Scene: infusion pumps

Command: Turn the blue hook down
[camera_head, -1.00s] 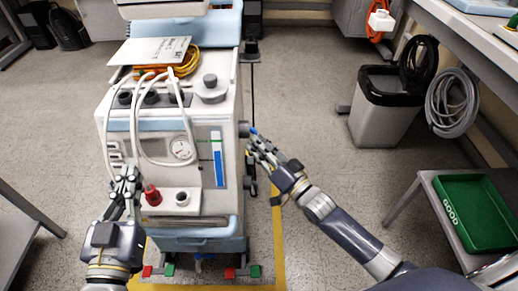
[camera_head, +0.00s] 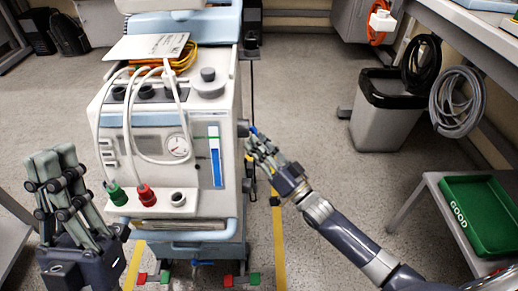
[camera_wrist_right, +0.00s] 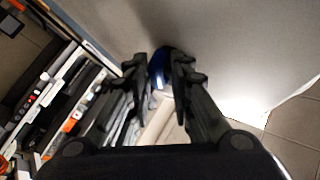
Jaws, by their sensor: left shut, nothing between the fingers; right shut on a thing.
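The blue hook (camera_head: 253,130) is on the right side wall of the white and pale blue machine (camera_head: 130,190); only a little of it shows in the head view. My right gripper (camera_head: 254,143) is at that side wall, shut on the blue hook. In the right wrist view the blue hook (camera_wrist_right: 159,66) shows between the fingertips of the right gripper (camera_wrist_right: 160,75), close to the grey wall. The fingers hide much of it, so its angle is hard to tell. My left gripper (camera_head: 54,160) is shut and empty, left of the machine, apart from it.
A green connector (camera_head: 116,194) and a red connector (camera_head: 146,194) sit on the machine's front ledge. White hoses (camera_head: 128,125) loop over its front. A green tray (camera_head: 482,214) lies on a side table at right. A bin (camera_head: 387,115) stands behind. Floor between is clear.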

